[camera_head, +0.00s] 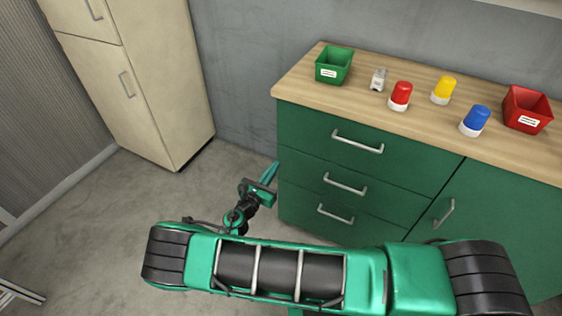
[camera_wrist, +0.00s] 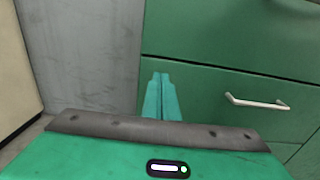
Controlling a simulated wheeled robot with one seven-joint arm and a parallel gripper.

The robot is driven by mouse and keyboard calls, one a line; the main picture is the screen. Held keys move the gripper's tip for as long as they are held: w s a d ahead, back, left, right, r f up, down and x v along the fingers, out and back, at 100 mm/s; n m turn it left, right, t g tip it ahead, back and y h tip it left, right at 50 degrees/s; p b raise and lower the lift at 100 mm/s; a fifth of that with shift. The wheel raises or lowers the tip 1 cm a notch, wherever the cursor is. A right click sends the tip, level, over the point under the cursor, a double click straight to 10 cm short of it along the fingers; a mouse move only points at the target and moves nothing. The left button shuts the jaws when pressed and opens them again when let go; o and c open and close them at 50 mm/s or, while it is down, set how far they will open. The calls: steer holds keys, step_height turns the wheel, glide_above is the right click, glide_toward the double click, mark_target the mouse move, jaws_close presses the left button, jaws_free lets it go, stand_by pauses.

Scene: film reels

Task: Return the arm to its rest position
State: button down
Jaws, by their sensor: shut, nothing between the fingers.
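My gripper (camera_head: 269,173) is at the left end of the green cabinet, low beside its drawers and well below the worktop. In the wrist view its two green fingers (camera_wrist: 160,92) lie side by side, shut, with nothing between them. My arm stretches across the bottom of the head view, folded low in front of the cabinet. How far the fingertips are from the cabinet is hard to tell.
The green cabinet (camera_head: 310,212) has a wooden worktop (camera_head: 300,83). On it stand a green bin (camera_head: 333,66), a small grey-white object (camera_head: 379,80), a red-topped (camera_head: 400,95), a yellow-topped (camera_head: 443,89) and a blue-topped container (camera_head: 475,120), and a red bin (camera_head: 527,109). A cream cabinet (camera_head: 150,80) stands left; floor between is clear.

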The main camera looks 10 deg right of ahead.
steer(key=v, duration=0.6)
